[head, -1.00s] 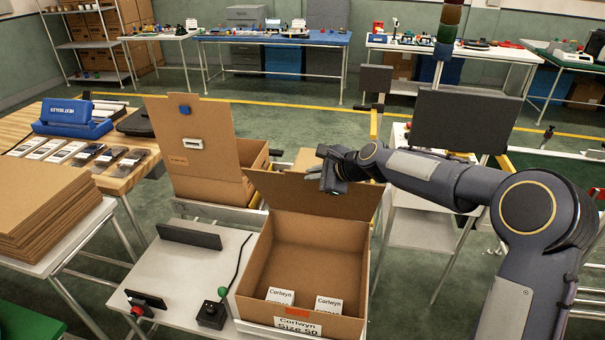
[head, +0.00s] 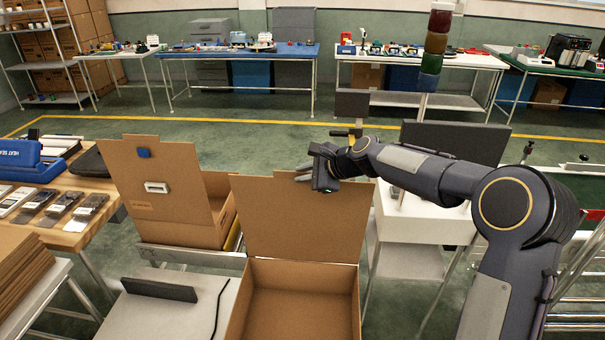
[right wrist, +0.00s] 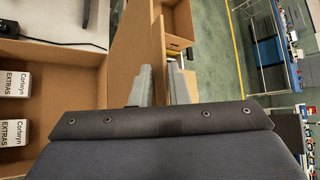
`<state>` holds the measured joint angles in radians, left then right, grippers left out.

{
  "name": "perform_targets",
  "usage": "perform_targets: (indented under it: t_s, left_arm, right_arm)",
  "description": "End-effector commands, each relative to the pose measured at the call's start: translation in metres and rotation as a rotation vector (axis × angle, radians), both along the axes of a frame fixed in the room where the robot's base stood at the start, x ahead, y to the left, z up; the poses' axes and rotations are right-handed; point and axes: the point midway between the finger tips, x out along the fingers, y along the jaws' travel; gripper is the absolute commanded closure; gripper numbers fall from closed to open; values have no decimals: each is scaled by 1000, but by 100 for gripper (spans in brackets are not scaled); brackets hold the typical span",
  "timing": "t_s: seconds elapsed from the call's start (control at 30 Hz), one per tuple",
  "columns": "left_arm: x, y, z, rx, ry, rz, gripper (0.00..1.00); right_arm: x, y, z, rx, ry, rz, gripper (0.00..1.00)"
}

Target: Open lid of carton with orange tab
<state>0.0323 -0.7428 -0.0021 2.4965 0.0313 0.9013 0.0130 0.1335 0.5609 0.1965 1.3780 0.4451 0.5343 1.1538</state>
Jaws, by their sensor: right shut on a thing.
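The open brown carton (head: 347,305) stands at the lower middle of the head view, its front cut off by the frame, so no orange tab shows now. Its lid (head: 300,225) stands about upright at the back edge. My right gripper (head: 303,173) is at the lid's top edge, near its right side. In the right wrist view the lid (right wrist: 128,45) runs between the two grey fingers (right wrist: 160,85), and the gripper is shut on it. The carton's inside shows at the left there, with white boxes (right wrist: 15,83) marked Corlwyn EXTRAS. My left gripper is not in view.
A second open carton (head: 175,230) with a blue tab on its raised lid stands just left and behind. A dark monitor (head: 455,142) is right of the gripper, behind my arm. A white table (head: 205,295) with a dark bar lies left of the carton.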

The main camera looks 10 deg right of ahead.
Motion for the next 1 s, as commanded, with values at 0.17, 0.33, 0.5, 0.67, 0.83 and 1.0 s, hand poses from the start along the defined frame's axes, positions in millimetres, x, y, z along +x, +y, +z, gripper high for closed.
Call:
perform_targets:
  t_s: [0.17,0.33,0.5,0.67,0.83,1.0]
  left_arm:
    - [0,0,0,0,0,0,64]
    - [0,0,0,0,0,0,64]
    - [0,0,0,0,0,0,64]
    - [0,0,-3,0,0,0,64]
    - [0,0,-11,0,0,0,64]
    - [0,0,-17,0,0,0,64]
  right_arm:
    - [0,-2,-3,-7,1,-3,100]
    - [0,-2,-3,-6,3,-2,74]
    - [0,-1,-2,-3,1,-1,74]
    - [-4,-5,2,-3,-1,-2,74]
    - [-21,-20,17,-3,-3,-4,74]
    - [-39,-36,31,-4,1,-4,74]
